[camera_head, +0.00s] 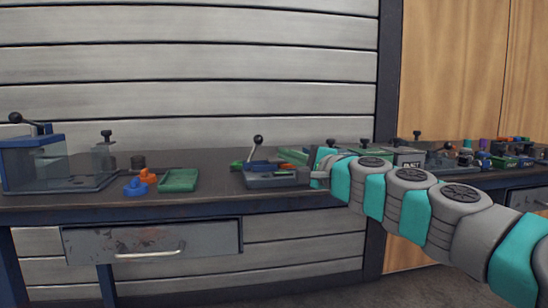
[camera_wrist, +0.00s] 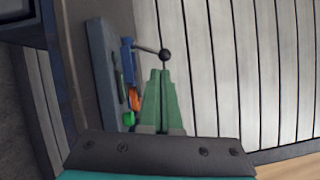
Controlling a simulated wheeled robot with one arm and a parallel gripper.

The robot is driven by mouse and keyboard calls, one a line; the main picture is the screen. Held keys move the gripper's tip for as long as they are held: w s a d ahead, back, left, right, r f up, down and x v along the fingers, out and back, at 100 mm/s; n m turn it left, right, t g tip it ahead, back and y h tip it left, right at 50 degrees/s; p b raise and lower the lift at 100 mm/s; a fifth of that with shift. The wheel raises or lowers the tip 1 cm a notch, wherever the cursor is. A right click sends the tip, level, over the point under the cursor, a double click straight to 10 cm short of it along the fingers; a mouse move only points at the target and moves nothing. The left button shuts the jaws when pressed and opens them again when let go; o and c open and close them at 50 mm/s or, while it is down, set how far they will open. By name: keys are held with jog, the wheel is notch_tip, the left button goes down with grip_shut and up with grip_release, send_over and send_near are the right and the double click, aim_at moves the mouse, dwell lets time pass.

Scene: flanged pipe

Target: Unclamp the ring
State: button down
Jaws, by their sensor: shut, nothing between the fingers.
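A clamp fixture with a grey base (camera_head: 272,180) stands on the bench left of my arm in the head view. Its lever ends in a black ball knob (camera_head: 258,140) and points up. In the wrist view the black knob (camera_wrist: 165,54) shows just beyond the fingertips of my gripper (camera_wrist: 160,72). The green fingers are shut and empty; whether they touch the knob I cannot tell. A blue clamp part (camera_wrist: 128,60) and an orange part (camera_wrist: 135,98) sit on the fixture left of the fingers. Which part is the ring is not clear.
A dark workbench (camera_head: 215,187) runs along a slatted wall. A green tray (camera_head: 178,180), orange and blue parts and a clear-walled blue machine stand left. Behind my arm, several small items crowd the right bench. The bench is clear between the tray and the fixture.

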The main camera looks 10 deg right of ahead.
aim_at(254, 148)
jog(key=d, duration=0.1)
jog(key=w+d+m+h, duration=0.1)
jog(key=shift+d+m+t, duration=0.3)
jog(key=shift+d+t, duration=0.1)
jog(key=shift+a, duration=0.1)
jog(key=x, duration=0.9)
jog(key=shift+a+f, duration=0.1)
jog(key=shift+f, duration=0.1)
jog(key=shift+w+a+r, duration=0.15)
jog(key=shift+w+r, duration=0.05)
jog(key=shift+w, duration=0.25)
jog(key=shift+a+r+n+p, duration=0.15)
jog(key=shift+n+p, duration=0.2)
jog(key=shift+n, duration=0.05)
